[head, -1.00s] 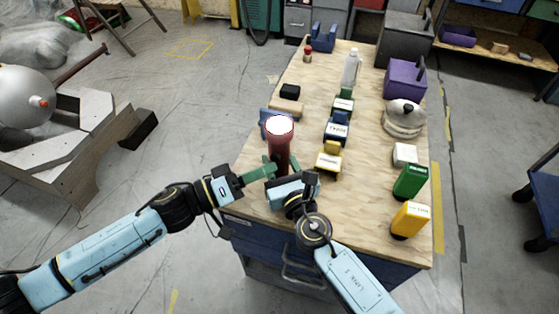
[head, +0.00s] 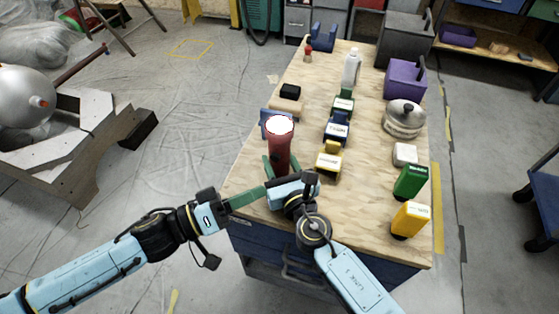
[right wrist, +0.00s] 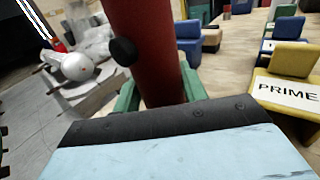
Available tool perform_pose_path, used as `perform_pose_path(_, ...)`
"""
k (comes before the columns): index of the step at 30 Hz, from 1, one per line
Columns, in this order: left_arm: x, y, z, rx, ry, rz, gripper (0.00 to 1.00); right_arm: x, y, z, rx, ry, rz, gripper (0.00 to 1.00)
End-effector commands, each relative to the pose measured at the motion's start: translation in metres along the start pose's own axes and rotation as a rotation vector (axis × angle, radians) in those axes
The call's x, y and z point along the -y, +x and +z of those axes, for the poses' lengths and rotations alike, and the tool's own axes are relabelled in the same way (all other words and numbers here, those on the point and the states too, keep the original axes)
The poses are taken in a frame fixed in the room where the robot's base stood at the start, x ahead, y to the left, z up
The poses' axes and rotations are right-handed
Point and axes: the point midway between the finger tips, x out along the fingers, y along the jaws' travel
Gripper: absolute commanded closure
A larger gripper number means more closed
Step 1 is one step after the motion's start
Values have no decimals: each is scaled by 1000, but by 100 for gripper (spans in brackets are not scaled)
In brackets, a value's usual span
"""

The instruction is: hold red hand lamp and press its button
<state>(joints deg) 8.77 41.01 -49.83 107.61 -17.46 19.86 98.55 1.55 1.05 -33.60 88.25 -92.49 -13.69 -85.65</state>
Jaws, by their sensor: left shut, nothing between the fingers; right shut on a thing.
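The red hand lamp (head: 279,150) stands upright near the left edge of the workbench, its round top glowing white. My right gripper (head: 278,172) is shut around the lamp's lower body. The right wrist view shows the lamp's red body (right wrist: 155,60) close up between green fingers, with a round black button (right wrist: 123,51) on its left side. My left gripper (head: 248,197) is shut and empty. Its green fingers point right toward the lamp's lower part, with a gap between the fingertips and the lamp. The button cannot be made out in the head view.
The wooden workbench (head: 300,220) holds a yellow block (head: 328,160), blue and green blocks, a green box (head: 411,182) and a yellow box (head: 410,220) at the right. A bottle (head: 351,68) and a purple bin (head: 405,80) stand farther back. Free floor lies left of the bench.

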Motion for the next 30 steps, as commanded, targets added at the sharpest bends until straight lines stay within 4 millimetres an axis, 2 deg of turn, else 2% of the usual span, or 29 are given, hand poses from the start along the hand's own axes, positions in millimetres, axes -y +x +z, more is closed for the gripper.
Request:
perform_pose_path(1, 0, 0, 0, 0, 0, 0, 100, 0, 0, 0, 1, 0, -1, 55)
perform_pose_path(6, 0, 0, 0, 0, 0, 0, 100, 0, 0, 0, 1, 0, -1, 33)
perform_pose_path(17, 0, 0, 0, 0, 0, 0, 100, 0, -5, -1, -2, 0, 0, 32)
perform_pose_path(20, 0, 0, 0, 0, 0, 0, 100, 0, -18, -2, -2, 0, 0, 32)
perform_pose_path(30, 0, 0, 0, 0, 0, 0, 100, 0, -89, -1, -2, -2, 1, 32)
